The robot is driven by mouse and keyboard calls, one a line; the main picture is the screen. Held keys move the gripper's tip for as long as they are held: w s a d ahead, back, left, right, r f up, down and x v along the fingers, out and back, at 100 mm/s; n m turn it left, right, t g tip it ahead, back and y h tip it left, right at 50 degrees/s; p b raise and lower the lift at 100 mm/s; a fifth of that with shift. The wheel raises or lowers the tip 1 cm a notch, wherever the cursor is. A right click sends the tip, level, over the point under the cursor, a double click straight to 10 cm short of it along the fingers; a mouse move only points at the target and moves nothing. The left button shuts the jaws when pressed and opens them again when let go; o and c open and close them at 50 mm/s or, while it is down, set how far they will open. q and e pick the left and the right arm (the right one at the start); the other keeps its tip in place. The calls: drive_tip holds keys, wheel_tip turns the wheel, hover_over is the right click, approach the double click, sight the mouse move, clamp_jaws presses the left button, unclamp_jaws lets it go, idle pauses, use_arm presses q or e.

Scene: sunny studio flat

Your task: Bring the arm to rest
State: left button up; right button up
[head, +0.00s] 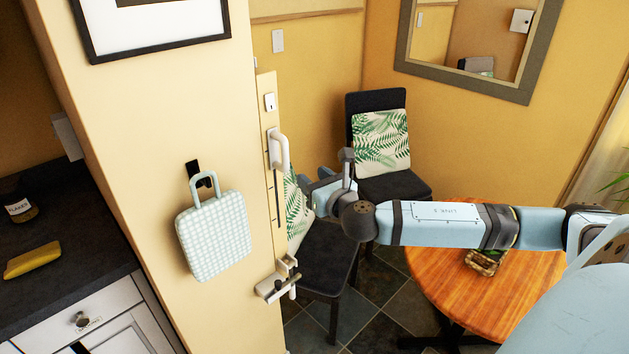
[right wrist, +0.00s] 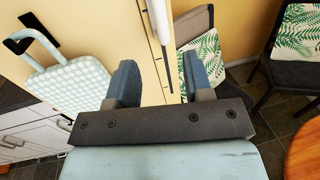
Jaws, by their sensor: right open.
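My right arm reaches in from the right of the head view, over the round table. My right gripper (head: 322,188) is beside the narrow wall end with the white handle, in front of the chairs. In the right wrist view the right gripper (right wrist: 160,82) is open, with its two blue-grey fingers apart and nothing between them. A pale checkered bag (head: 213,238) hangs by its handle from a black hook (head: 201,174) on the wall, left of the gripper and apart from it. The bag also shows in the right wrist view (right wrist: 75,85). My left gripper is not in view.
A white handle (head: 279,149) and a latch (head: 277,282) stick out near the gripper. Dark chairs (head: 376,102) with leaf-print cushions stand behind. A round wooden table (head: 432,272) is below my arm.

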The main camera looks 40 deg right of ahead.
idle(0.4)
drive_tip(key=s+a+f+m+g+y+p, duration=0.1)
drive_tip(key=s+a+f+m+g+y, duration=0.1)
drive_tip(key=s+a+f+m, duration=0.5)
drive_tip(key=a+f+m+g+y+p, duration=0.15)
drive_tip(key=a+f+m, duration=0.3)
drive_tip(key=f, duration=0.55)
drive_tip(key=s+a+f+m+g+y, duration=0.1)
drive_tip(key=s+a+f+m, duration=0.4)
drive_tip(key=s+m, duration=0.3)
drive_tip(key=s+a+f+m+g+y, duration=0.1)
drive_tip(key=s+a+f+m, duration=0.4)
drive_tip(key=m, duration=0.7)
drive_tip(key=s+f+g, duration=0.1)
drive_tip(key=s+f, duration=0.1)
drive_tip(key=s, duration=0.2)
drive_tip(key=shift+s+a+f, duration=0.15)
drive_tip(key=shift+a+f, duration=0.05)
drive_tip(key=shift+a, duration=0.1)
